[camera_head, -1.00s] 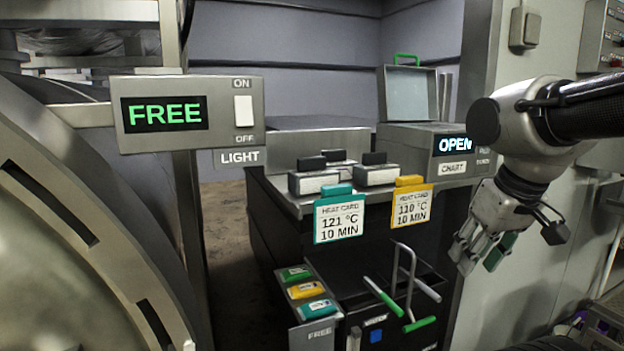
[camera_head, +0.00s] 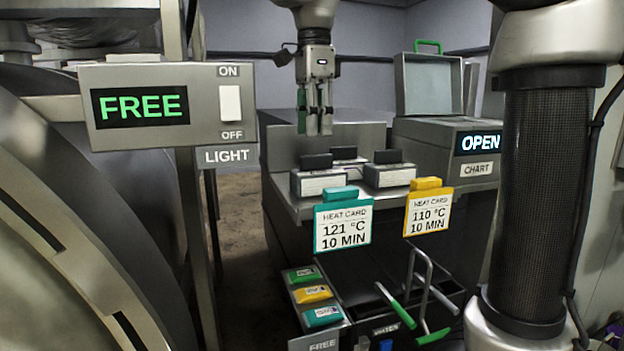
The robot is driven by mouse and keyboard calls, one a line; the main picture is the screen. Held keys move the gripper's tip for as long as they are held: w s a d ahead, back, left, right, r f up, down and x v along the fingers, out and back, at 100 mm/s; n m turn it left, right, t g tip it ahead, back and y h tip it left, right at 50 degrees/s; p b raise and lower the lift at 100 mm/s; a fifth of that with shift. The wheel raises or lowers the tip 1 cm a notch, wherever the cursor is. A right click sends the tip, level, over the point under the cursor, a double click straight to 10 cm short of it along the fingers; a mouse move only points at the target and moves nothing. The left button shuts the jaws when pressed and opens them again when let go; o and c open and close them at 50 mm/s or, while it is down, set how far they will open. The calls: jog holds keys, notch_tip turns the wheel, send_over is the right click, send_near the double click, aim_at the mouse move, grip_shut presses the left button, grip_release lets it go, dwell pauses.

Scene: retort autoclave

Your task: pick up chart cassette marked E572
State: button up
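Three chart cassettes, pale labelled boxes with black tops, stand on the grey counter (camera_head: 300,208): one at the left (camera_head: 320,183), one at the back (camera_head: 348,165), one at the right (camera_head: 389,178). Their label writing is too small to read, so I cannot tell which is E572. My gripper (camera_head: 318,130) points down above and behind the left cassette, apart from it in the picture. Nothing is seen held in it. Its fingers overlap in this view, so their opening is unclear.
A chart box (camera_head: 465,150) with its lid raised reads OPEN at the right. Heat cards, teal (camera_head: 343,225) and yellow (camera_head: 428,212), hang at the counter's front. A FREE/LIGHT panel (camera_head: 170,107) stands at the left. My arm fills the right side.

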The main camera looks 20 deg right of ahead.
aim_at(317, 155)
jog(key=f, duration=0.7)
jog(key=shift+d, duration=0.25)
grip_shut()
